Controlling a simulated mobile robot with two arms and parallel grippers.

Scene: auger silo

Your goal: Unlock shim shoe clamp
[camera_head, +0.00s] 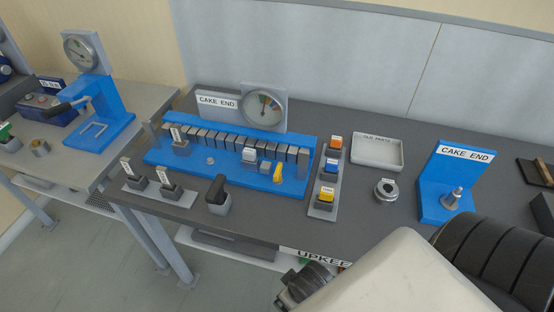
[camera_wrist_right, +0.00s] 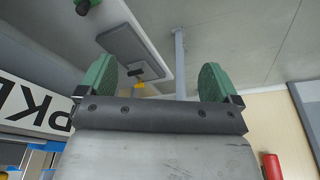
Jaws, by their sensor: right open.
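A blue fixture (camera_head: 222,169) labelled CAKE END stands on the dark bench, with a row of dark grey blocks along it and a dial gauge (camera_head: 264,107) behind. A small yellow lever (camera_head: 278,174) stands tilted at the fixture's right front, beside a small light block (camera_head: 249,156); I take this lever for the shoe clamp, but cannot tell its lock state. My right gripper (camera_wrist_right: 157,84) shows in the right wrist view with its two green fingers wide apart and nothing held between them. In the head view my right arm crosses the lower right, away from the lever. My left gripper is not in view.
A grey strip (camera_head: 316,213) with orange, blue and yellow-topped pieces stands right of the fixture. A shallow tray (camera_head: 377,153), a metal ring (camera_head: 386,191) and a blue stand (camera_head: 430,203) lie further right. A black-handled piece (camera_head: 217,195) stands in front. A side table is left.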

